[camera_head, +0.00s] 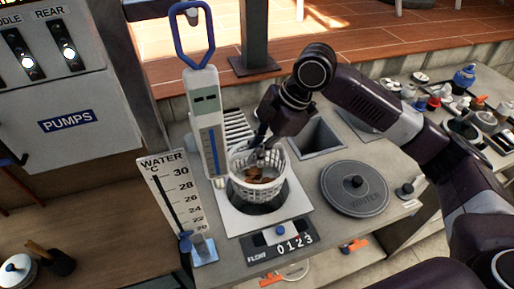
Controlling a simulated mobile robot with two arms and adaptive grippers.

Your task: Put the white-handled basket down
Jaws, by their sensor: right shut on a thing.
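The white basket (257,189) is a round lattice bucket with brown leaves (264,174) inside. It is at the middle of the head view, over a dark round opening in a pale square plate (233,219) on the grey counter. My right gripper (261,150) reaches down from the upper right to the basket's top and is shut on it, seemingly at the handle. The handle is mostly hidden by the gripper. I cannot tell whether the basket hangs above the opening or rests in it. My left gripper is not in view.
A tall gauge with a blue handle (203,112) stands close left of the basket, beside a water temperature scale (174,195). A round grey lid (354,188) lies to the right. Behind it is a square opening (316,139). A counter plate (281,240) is in front.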

